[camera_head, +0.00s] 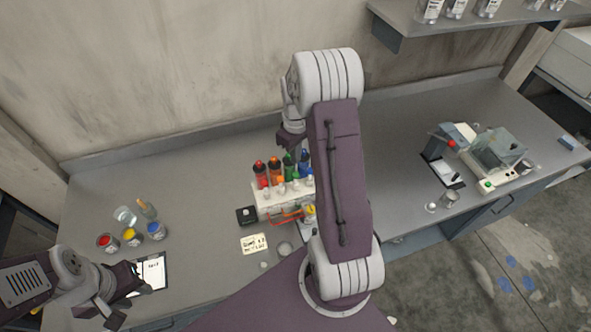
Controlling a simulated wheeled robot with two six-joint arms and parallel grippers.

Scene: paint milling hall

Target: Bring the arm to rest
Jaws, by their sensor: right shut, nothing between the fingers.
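My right arm rises from the bottom centre and folds over at the top, its large purple link crossing the middle of the bench. My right gripper (296,150) points down behind that link, near the back of a bottle rack (267,203). Its fingers are partly hidden by the link; it is shut with nothing seen in it. My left gripper (128,298) is low at the left, beside a white-screened tablet (152,272). Its dark fingers look spread apart, with nothing seen between them.
The rack holds several bottles with red, orange and green colours. Paint cups (131,237) and a small bottle (147,208) stand at the left. A yellow note (254,244) and black box (246,215) lie mid-bench. A machine (497,150) stands right; a shelf (420,22) hangs above.

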